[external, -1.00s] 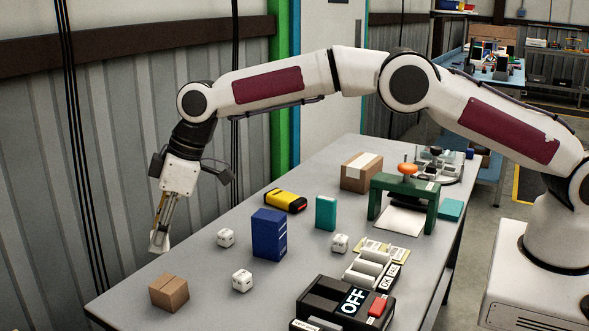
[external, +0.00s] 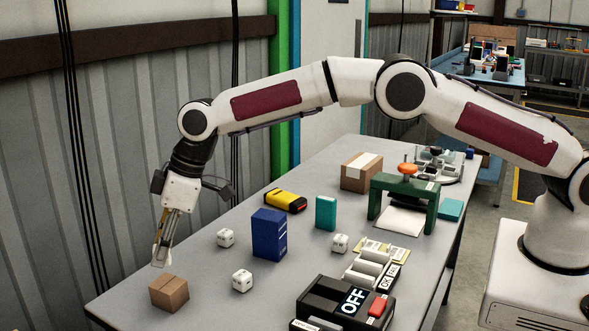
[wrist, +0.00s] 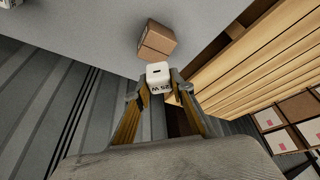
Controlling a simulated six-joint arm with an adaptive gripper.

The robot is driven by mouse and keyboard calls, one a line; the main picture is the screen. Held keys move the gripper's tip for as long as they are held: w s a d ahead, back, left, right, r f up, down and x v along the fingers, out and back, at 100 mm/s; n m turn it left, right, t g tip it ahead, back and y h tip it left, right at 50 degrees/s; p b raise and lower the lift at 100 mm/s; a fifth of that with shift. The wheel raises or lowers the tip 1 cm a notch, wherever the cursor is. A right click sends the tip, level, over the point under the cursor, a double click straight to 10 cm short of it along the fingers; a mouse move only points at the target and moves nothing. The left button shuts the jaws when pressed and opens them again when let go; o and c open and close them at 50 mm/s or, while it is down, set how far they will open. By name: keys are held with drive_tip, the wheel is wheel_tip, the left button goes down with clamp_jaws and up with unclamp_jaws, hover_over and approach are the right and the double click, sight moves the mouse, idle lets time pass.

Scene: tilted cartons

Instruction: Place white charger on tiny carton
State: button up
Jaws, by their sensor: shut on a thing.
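My gripper (external: 161,263) is shut on a white charger, a small white block that shows clearly in the wrist view (wrist: 158,75) between the fingertips. In the external view the charger is mostly hidden by the fingers. The tiny carton (external: 169,293) is a small brown box at the near left end of the table. It also shows in the wrist view (wrist: 157,40), just beyond the charger. In the external view my gripper is above and slightly behind the carton. I cannot tell whether charger and carton touch.
A black OFF device (external: 343,305) lies at the near right. The table's left edge is close to my gripper.

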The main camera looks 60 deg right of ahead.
sight(167, 283)
drive_tip(key=shift+f, duration=2.35)
drive_tip(key=shift+f, duration=0.15)
drive_tip(key=o, duration=1.1)
drive_tip(key=shift+o, duration=0.2)
drive_tip(key=v, duration=1.2)
drive_tip(key=shift+r, duration=0.2)
